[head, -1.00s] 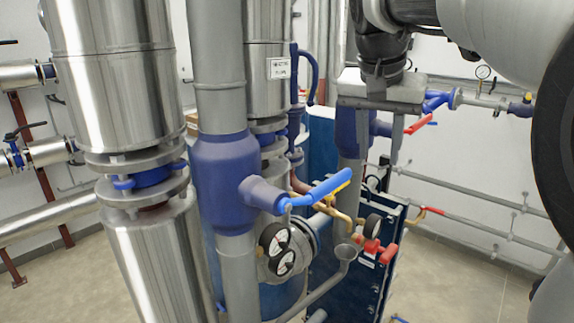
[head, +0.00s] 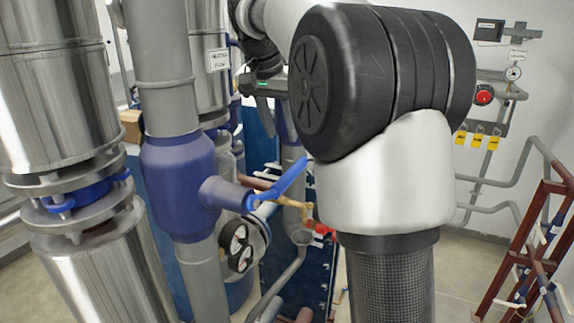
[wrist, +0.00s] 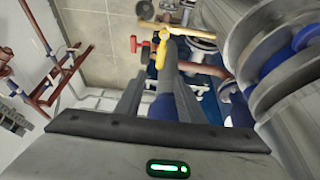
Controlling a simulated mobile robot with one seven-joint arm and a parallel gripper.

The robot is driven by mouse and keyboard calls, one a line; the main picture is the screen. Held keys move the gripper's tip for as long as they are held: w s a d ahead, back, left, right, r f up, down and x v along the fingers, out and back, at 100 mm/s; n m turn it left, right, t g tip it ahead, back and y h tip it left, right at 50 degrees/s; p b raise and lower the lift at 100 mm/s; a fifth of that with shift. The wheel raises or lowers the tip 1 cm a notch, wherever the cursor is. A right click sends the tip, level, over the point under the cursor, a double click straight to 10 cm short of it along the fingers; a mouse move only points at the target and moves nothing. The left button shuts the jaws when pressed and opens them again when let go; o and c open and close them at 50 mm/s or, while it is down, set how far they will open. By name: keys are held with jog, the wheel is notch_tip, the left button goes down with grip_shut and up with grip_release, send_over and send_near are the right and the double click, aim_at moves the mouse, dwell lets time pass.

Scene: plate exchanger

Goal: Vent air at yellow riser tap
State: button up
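A yellow tap handle (wrist: 161,52) on a brass-yellow pipe (wrist: 188,30) shows in the wrist view, above and between my fingers. In the head view the brass tap piping (head: 286,190) sits low, behind the large blue lever, and its handle is partly hidden. My gripper (wrist: 157,90) has its two grey fingers apart, with nothing held between them. In the head view my gripper (head: 272,112) points down, higher than the brass piping and apart from it.
A blue valve with a lever (head: 285,182) stands on the grey riser (head: 165,100). Gauges (head: 238,245) and a red handle (head: 322,228) are close by. Metal-clad pipes (head: 55,90) fill the left. A brown rack (head: 530,250) and red button (head: 484,94) are at right.

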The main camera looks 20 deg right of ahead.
jog(key=x, duration=1.2)
jog(key=shift+f, duration=0.2)
grip_shut()
